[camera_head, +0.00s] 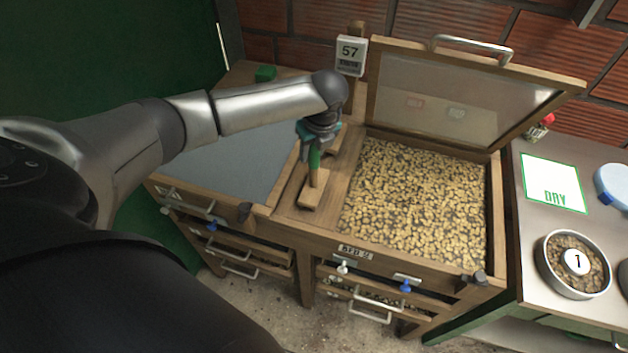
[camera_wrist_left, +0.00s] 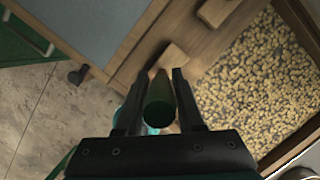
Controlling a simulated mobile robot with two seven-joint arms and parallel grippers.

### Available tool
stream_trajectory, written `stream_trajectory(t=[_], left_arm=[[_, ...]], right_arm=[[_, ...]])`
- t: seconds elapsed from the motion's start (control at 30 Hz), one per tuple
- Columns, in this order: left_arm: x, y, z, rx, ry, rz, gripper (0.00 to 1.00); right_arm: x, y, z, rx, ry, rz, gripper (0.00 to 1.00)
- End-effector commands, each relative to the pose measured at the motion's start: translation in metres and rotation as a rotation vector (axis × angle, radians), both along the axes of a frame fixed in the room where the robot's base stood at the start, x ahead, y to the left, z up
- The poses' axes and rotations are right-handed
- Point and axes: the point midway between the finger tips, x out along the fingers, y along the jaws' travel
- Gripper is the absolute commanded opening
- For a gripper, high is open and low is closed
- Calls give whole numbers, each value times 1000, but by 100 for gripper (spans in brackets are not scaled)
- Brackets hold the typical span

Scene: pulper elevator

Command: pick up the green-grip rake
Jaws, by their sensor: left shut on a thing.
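The green-grip rake stands about upright, with its green grip (camera_head: 315,158) above a pale wooden head (camera_head: 313,190). The head is at the wooden divider between the two bins; I cannot tell whether it touches the wood. My left gripper (camera_head: 316,143) comes from above and is shut on the green grip. In the left wrist view the round end of the grip (camera_wrist_left: 160,104) sits between the two fingers. A second wooden block (camera_wrist_left: 217,12) lies farther back on the divider, partly hidden behind the gripper in the head view. My right gripper is not in view.
The right bin (camera_head: 415,200) holds pale beans, its framed lid (camera_head: 450,95) raised behind. The left bin has a flat grey cover (camera_head: 235,160). A "57" sign (camera_head: 350,55) stands behind the gripper. A side counter holds a bowl (camera_head: 573,265) and a "DRY" card (camera_head: 553,183).

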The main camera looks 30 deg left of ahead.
Motion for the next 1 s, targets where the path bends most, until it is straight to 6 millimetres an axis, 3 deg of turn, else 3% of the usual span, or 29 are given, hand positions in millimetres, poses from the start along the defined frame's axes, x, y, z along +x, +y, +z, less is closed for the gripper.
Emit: stream_trajectory(t=[0.17, 0.67, 0.87, 1.0], left_arm=[[0, 0, 0, 0, 0, 0, 0], [1, 0, 5, 1, -3, 0, 0], [1, 0, 28, 0, -5, 0, 0], [2, 1, 61, -1, -9, 1, 0]], right_arm=[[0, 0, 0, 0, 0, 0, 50], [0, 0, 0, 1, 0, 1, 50], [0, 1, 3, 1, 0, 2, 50], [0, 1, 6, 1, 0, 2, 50]])
